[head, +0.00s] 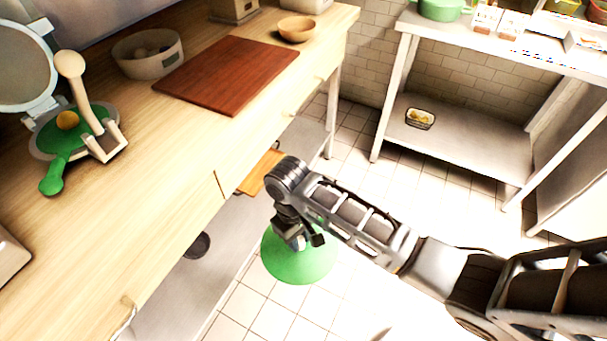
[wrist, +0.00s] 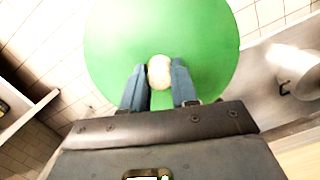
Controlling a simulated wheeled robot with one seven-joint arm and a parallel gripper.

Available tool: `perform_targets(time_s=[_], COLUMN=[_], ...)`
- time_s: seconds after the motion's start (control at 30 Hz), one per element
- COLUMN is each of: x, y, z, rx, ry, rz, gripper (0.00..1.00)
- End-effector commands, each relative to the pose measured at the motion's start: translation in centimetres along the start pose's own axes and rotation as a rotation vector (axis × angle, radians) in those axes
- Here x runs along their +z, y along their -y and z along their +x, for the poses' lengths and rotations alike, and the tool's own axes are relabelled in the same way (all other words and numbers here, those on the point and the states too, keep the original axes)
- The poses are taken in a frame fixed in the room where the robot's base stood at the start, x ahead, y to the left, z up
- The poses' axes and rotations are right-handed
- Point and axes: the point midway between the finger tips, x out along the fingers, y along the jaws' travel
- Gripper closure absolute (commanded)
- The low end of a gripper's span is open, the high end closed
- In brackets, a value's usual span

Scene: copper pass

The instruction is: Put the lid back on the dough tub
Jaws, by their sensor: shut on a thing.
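My gripper (head: 305,240) is shut on the pale round knob (wrist: 159,72) of a round green lid (head: 300,267). The lid hangs in the air over the tiled floor, in front of the counter edge. In the wrist view the lid (wrist: 205,35) fills the upper middle, with a finger on each side of the knob. A round beige tub (head: 147,66) stands uncovered on the wooden counter at the upper left of the head view. Several balls, probably dough, lie inside it.
The wooden counter (head: 190,140) holds a green press (head: 62,140) with its round plate raised, a red-brown board (head: 230,72) and a small wooden bowl (head: 296,28). A lower shelf (head: 185,297) runs beneath. A metal rack (head: 455,150) stands at the back right.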

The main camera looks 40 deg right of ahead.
Motion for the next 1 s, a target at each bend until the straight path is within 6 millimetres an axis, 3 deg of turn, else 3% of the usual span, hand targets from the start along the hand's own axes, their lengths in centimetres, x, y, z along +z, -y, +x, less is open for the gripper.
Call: perform_targets(time_s=[0.27, 1.0], x=[1.5, 2.5], y=[1.0, 1.9], z=[2.4, 3.6], rx=[-0.008, -0.006], ry=[-0.002, -0.002], rz=[0.026, 0.027], gripper=[1.0, 1.0])
